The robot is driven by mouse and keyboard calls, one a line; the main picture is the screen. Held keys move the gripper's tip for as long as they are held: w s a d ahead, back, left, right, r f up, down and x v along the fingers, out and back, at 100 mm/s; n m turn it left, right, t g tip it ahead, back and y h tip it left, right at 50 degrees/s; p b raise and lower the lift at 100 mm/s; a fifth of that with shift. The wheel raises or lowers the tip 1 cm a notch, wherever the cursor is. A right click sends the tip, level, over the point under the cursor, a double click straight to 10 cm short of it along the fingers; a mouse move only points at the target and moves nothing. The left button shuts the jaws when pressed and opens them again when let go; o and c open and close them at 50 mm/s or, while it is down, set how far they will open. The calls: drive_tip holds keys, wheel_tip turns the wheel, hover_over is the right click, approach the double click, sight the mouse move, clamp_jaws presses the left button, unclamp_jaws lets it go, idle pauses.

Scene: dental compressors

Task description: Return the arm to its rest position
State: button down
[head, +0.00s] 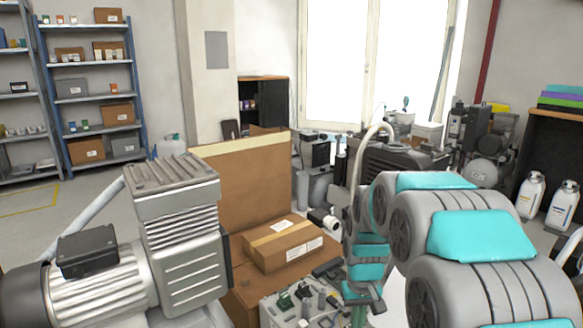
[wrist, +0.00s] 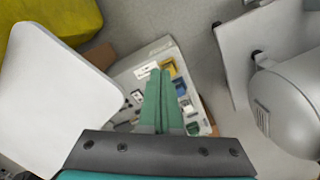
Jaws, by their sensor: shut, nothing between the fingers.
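My arm (head: 455,225), grey with turquoise pads, reaches in from the right of the head view and bends down near the middle. My gripper (wrist: 160,72) points down in the wrist view, its two green fingers side by side and shut with nothing between them. In the head view its lower end is at the bottom edge and hard to make out. Below it is a light grey board (wrist: 145,62) with small coloured parts; I cannot tell the gap between them.
A compressor (head: 180,235) stands close at left. A cardboard box (head: 283,243) lies left of my arm. Several machines crowd behind it, and white bottles (head: 531,195) stand at right. In the wrist view, a white panel (wrist: 50,90) and a grey rounded body (wrist: 290,105) flank my gripper.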

drive_tip(key=s+r, duration=0.3)
drive_tip(key=s, duration=1.2)
drive_tip(key=s+r+g, duration=0.1)
drive_tip(key=s+r, duration=0.3)
drive_tip(key=s, duration=1.2)
drive_tip(key=shift+s+m, duration=0.25)
drive_tip(key=shift+m, duration=0.15)
